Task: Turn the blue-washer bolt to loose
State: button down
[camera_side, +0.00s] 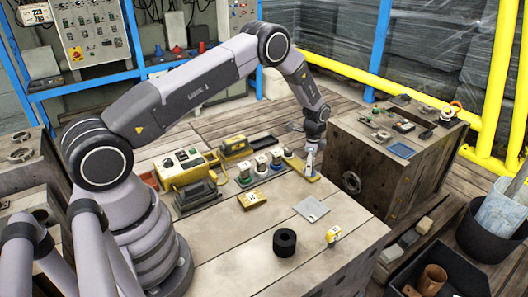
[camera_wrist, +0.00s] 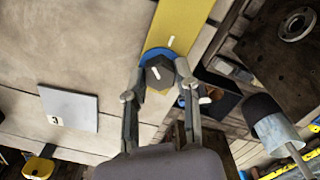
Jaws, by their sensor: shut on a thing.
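The blue-washer bolt shows in the wrist view as a dark hex head (camera_wrist: 158,77) with a white line on top. The blue washer (camera_wrist: 150,54) shows around its upper edge. It sits at the end of a yellow bar (camera_wrist: 180,18), which carries a short white tick beyond the washer. My gripper (camera_wrist: 158,82) has its fingers on both sides of the head and is shut on it. In the side view my gripper (camera_side: 311,168) points down at the right end of the yellow bar (camera_side: 297,165); the bolt there is hidden by the fingers.
Several spool-like pieces (camera_side: 261,163) stand left of my gripper. A wooden block with small parts (camera_side: 385,165) stands close to the right.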

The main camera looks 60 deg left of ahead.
jog(key=n, duration=0.5)
jog(key=shift+n, duration=0.3)
jog(key=n, duration=0.5)
jog(key=shift+f, duration=0.1)
jog(key=n, duration=0.6)
jog(key=shift+n, duration=0.4)
jog(key=n, duration=0.5)
jog(key=shift+s, duration=0.1)
jog(key=n, duration=0.5)
jog(key=shift+n, duration=0.4)
jog(key=n, duration=0.5)
jog(key=shift+d, duration=0.1)
jog(key=n, duration=1.1)
jog(key=shift+n, duration=0.3)
